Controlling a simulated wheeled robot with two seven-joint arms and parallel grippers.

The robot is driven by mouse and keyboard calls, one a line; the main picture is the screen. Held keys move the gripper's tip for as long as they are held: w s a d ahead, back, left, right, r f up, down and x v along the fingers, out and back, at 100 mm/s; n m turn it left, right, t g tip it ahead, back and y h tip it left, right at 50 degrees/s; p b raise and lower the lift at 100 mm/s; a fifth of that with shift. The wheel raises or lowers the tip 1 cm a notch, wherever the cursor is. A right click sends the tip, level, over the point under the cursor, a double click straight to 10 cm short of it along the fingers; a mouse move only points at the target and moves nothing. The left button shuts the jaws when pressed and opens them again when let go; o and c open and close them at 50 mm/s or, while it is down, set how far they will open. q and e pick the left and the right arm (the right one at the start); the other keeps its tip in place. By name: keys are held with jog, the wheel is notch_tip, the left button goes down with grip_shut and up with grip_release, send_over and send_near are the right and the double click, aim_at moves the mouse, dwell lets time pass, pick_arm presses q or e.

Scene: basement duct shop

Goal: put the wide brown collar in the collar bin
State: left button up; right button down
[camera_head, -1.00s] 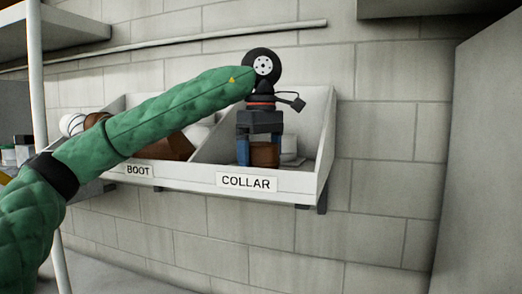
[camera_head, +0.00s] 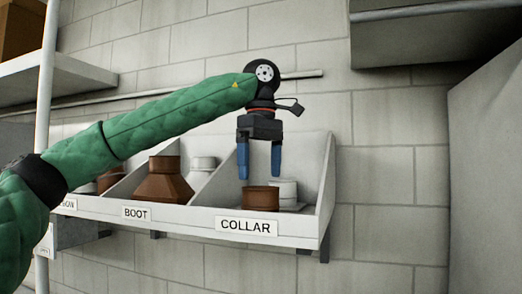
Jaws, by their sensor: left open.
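The wide brown collar (camera_head: 261,198) sits upright in the collar bin (camera_head: 300,222), the compartment behind the COLLAR label (camera_head: 246,226). White round fittings (camera_head: 284,191) stand behind it in the same bin. My left gripper (camera_head: 259,176) hangs above the collar with its blue fingers pointing down. The fingers are open and empty, and the collar is clear below them. My right gripper is not in view.
To the left, the BOOT compartment (camera_head: 125,208) holds a brown boot (camera_head: 164,182) and a white fitting (camera_head: 201,172). Sloped dividers separate the bins. A horizontal pipe (camera_head: 302,75) runs along the block wall behind. A grey cabinet-like surface (camera_head: 490,170) stands at right.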

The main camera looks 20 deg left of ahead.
pick_arm(q)
jog(key=shift+r+b, duration=0.4)
jog(key=shift+r, duration=1.7)
